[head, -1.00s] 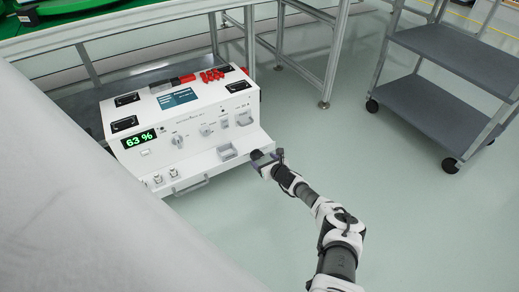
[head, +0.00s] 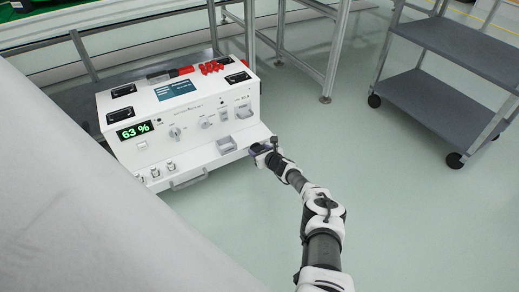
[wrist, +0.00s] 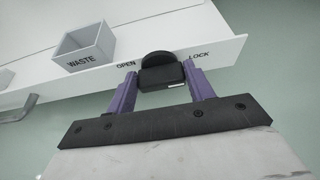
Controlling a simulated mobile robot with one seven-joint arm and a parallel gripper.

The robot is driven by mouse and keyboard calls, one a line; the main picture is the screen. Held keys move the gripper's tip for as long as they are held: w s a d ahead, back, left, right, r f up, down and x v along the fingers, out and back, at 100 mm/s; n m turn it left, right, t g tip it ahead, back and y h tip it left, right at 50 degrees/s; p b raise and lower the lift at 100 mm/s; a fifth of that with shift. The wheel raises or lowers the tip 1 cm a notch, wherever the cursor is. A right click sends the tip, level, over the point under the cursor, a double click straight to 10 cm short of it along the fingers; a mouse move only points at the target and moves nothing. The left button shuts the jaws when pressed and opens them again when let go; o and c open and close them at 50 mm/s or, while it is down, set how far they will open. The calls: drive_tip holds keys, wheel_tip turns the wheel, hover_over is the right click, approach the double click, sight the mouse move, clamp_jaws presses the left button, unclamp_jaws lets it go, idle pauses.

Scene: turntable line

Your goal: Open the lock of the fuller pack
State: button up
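A white pack-like unit (head: 190,125) stands at left in the head view, with a green display (head: 135,131) reading 63 %. A white ledge runs along its lower front. In the wrist view, a black lock knob (wrist: 161,70) sits on the ledge's front face (wrist: 222,54), between the words OPEN and LOCK. My gripper (wrist: 161,78) has its purple fingers on both sides of the knob and appears shut on it. In the head view, my gripper (head: 264,150) is at the ledge's right end and hides the knob. No second pack is clearly seen.
A grey bin marked WASTE (wrist: 85,46) stands on the ledge, left of the knob. A bar handle (head: 188,180) projects from the ledge front. Red parts (head: 211,67) lie on top. A grey cart (head: 440,97) stands at right; the floor between is clear.

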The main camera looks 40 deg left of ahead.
drive_tip(key=c, duration=0.3)
drive_tip(key=shift+t, duration=0.3)
drive_tip(key=n+t+p, duration=0.2)
drive_tip(key=n, duration=0.1)
drive_tip(key=shift+s+a+f+h+p, duration=0.1)
drive_tip(key=shift+s+f+h+p, duration=0.05)
drive_tip(key=shift+s+h+p, duration=0.2)
drive_tip(key=shift+s+a+f+n+t, duration=0.15)
drive_tip(key=shift+n+t, duration=0.4)
drive_tip(key=shift+n, duration=0.45)
drive_tip(key=shift+s+d+f+n+t, duration=0.1)
drive_tip(key=shift+n+t, duration=0.45)
drive_tip(key=shift+n, duration=0.45)
drive_tip(key=shift+h, duration=0.25)
drive_tip(key=o, duration=1)
